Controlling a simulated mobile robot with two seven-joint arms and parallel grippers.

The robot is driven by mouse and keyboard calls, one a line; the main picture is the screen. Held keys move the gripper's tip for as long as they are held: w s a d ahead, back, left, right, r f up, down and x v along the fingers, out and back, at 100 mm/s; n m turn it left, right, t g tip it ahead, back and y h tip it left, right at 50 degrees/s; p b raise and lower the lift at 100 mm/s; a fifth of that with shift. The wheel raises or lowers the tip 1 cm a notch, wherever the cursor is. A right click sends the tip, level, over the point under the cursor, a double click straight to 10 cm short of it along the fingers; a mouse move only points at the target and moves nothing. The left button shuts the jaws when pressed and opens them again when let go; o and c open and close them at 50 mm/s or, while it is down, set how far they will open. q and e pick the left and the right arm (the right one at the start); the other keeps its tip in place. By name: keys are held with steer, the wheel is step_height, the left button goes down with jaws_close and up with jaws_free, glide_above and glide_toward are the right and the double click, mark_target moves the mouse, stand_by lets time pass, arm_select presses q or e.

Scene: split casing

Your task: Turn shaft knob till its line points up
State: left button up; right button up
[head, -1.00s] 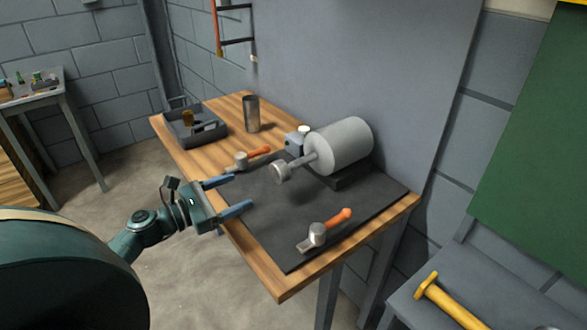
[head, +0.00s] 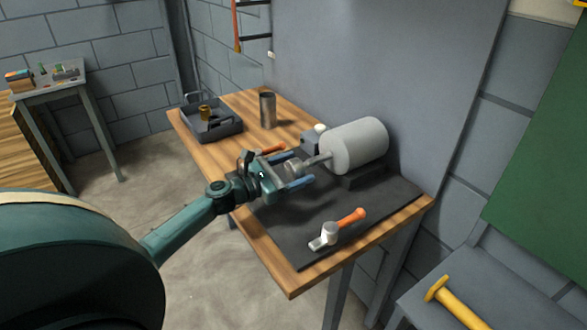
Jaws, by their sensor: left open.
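The grey casing (head: 357,145) is a cylinder lying on a dark block, with a thin shaft (head: 319,159) pointing left. The round metal knob (head: 294,168) sits on the shaft's end. My left gripper (head: 298,166) is open at the knob, with a blue finger on its near side and the other on its far side. I cannot tell whether the fingers touch the knob. The line on the knob cannot be seen. My right gripper is not in view.
Another orange handle (head: 270,149) shows behind my gripper. A metal cup (head: 268,110) and a dark tray (head: 226,129) stand at the wooden table's far end. A yellow hammer (head: 459,304) lies at lower right.

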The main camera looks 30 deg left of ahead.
arm_select(q)
steer(key=shift+c, duration=0.4)
steer(key=c, duration=0.9)
